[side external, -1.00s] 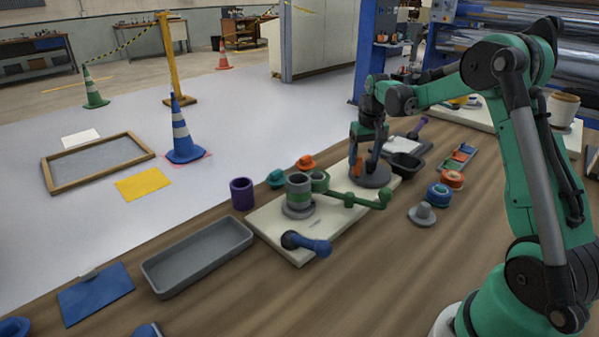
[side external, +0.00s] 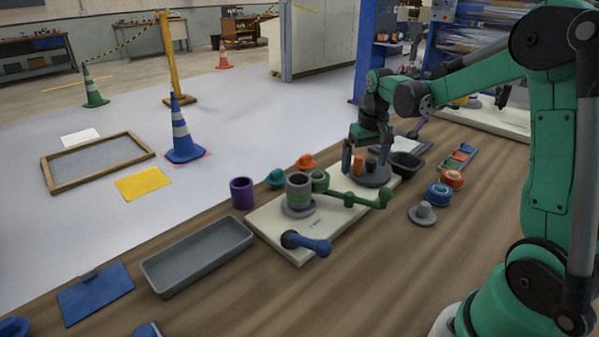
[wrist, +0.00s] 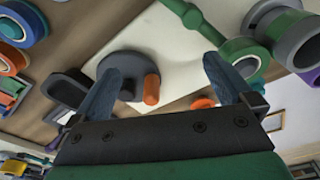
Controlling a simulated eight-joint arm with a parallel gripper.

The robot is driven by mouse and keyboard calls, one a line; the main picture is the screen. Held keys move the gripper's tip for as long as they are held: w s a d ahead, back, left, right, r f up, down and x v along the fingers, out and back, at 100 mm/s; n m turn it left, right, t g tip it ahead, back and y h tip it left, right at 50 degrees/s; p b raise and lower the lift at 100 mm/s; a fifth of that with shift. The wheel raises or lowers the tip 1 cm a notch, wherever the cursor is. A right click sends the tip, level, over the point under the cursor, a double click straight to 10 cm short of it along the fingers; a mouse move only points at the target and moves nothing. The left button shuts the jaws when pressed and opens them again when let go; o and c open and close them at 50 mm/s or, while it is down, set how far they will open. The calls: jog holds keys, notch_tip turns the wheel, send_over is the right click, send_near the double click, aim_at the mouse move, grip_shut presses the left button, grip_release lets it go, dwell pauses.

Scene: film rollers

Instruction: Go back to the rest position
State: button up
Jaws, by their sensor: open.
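My gripper (side external: 366,163) is open and empty, pointing down just above a grey round base (side external: 373,178) on the pale board (side external: 336,232). The base carries an orange peg (side external: 358,164) and a dark peg (side external: 371,165), which show between the fingers in the side view. In the wrist view my gripper (wrist: 165,85) has its two blue fingers spread apart. The grey base (wrist: 125,62) and its orange peg (wrist: 151,89) lie beyond the fingers there, with no contact visible.
A green jointed bar (side external: 350,199) and a grey-green cylinder (side external: 299,190) stand on the board. A blue handle (side external: 308,243) is at its front. A dark bowl (side external: 405,164) and blue roll (side external: 438,194) sit to the right. A grey tray (side external: 199,257) is at left.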

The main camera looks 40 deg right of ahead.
jog(key=s+a+r+n+t, duration=0.2)
jog(key=s+a+t, duration=0.1)
jog(key=a, duration=0.5)
jog(key=s+a+r+n+t, duration=0.2)
jog(key=s+a+n+t, duration=0.1)
jog(key=a, duration=0.6)
jog(key=shift+s+a+r+y, duration=0.2)
jog(key=shift+r+y, duration=0.1)
jog(key=shift+r, duration=0.1)
